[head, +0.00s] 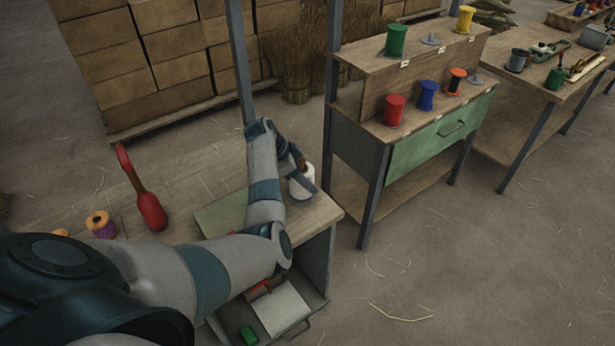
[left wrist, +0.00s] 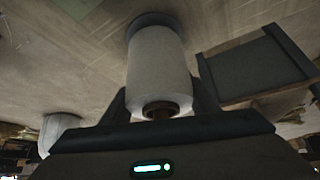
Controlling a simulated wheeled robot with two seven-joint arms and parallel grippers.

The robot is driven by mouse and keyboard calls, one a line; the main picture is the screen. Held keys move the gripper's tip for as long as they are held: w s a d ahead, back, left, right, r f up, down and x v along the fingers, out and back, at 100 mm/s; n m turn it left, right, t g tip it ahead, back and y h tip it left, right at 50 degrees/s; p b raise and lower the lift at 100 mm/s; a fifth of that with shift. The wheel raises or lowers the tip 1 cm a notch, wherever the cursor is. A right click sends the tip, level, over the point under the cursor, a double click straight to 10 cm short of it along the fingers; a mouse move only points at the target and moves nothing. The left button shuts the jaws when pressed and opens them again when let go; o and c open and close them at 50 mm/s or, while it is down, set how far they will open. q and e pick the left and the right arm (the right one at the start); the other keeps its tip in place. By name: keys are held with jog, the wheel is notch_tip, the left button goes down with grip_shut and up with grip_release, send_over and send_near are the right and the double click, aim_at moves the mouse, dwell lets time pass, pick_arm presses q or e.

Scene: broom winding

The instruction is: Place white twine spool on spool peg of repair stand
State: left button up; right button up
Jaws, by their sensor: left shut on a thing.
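The white twine spool (head: 301,188) stands at the far right corner of the near workbench (head: 325,212). My left gripper (head: 301,172) is at its top and shut on it. In the left wrist view the white spool (left wrist: 158,65) sits between the two fingers, its brown core end towards the camera. A dark round disc (left wrist: 150,21) shows at its far end. I cannot tell whether the spool is seated on a peg there. No separate repair stand or bare peg is clear on this bench. My right gripper is not in view.
A green mat (head: 215,216) lies by my left arm. An open drawer below holds a white pad (head: 281,309). A shelf unit (head: 350,138) with coloured spools stands to the right.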

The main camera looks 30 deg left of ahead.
pick_arm(q)
jog(key=shift+f, duration=0.25)
jog(key=shift+f, duration=0.2)
jog(key=o, duration=1.2)
jog(key=shift+r, duration=0.1)
jog(key=shift+r, duration=0.15)
jog(key=shift+s+a+r, duration=0.2)
jog(key=shift+a+r, duration=0.1)
jog(key=shift+r, duration=0.1)
jog(key=b+v, duration=0.2)
jog(key=v, duration=0.9)
jog(key=shift+d+b, duration=0.1)
jog(key=shift+b, duration=0.25)
